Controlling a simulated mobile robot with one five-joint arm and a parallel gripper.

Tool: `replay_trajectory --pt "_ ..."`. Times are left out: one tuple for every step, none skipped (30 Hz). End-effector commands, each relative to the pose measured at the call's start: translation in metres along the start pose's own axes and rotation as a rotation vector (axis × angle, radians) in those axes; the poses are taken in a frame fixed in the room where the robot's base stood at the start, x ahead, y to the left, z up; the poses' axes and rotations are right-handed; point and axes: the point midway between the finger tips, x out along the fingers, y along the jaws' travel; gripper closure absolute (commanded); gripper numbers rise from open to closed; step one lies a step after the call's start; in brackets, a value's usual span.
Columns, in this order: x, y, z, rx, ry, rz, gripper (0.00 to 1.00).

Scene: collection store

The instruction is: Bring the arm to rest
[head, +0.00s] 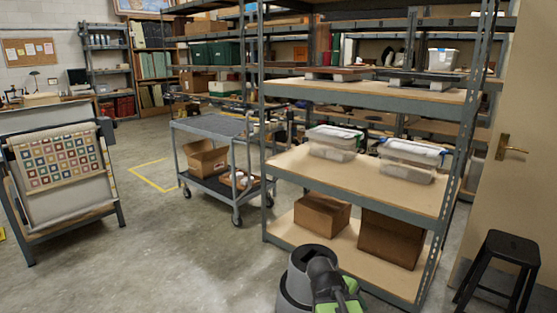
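My gripper is not seen in the head view. A dark grey and green rounded shape shows at the bottom edge, right of centre, and looks like part of my own arm. It is cut off by the frame, so the arm's end and its fingers are hidden or out of view. I cannot tell whether the gripper holds anything.
Close ahead stands a metal shelving unit (350,203) with lidded clear bins (333,145) and cardboard boxes (321,214). A black stool (512,250) and a door (530,120) are at right. A grey cart (205,127) and a textile rack (75,220) stand left. Floor between them is clear.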

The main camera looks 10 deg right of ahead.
Motion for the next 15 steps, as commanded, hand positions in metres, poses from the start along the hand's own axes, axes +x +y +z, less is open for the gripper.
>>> replay_trajectory --pt "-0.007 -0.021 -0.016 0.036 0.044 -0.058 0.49" --pt "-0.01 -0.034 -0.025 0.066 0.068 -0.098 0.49" --pt "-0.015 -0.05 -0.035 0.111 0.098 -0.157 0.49" --pt "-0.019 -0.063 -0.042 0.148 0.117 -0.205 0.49" --pt "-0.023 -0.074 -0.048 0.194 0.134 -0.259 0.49" --pt "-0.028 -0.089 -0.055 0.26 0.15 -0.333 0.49" --pt "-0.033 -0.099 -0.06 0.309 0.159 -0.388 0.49" --pt "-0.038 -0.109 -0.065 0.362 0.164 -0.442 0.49" --pt "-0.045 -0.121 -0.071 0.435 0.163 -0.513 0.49" --pt "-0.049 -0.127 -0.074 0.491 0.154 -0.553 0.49" --pt "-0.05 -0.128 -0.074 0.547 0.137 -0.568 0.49" --pt "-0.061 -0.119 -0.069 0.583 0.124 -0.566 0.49" --pt "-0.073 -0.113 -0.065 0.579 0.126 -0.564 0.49" --pt "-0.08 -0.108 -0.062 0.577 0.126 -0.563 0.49" --pt "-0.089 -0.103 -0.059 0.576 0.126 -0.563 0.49"
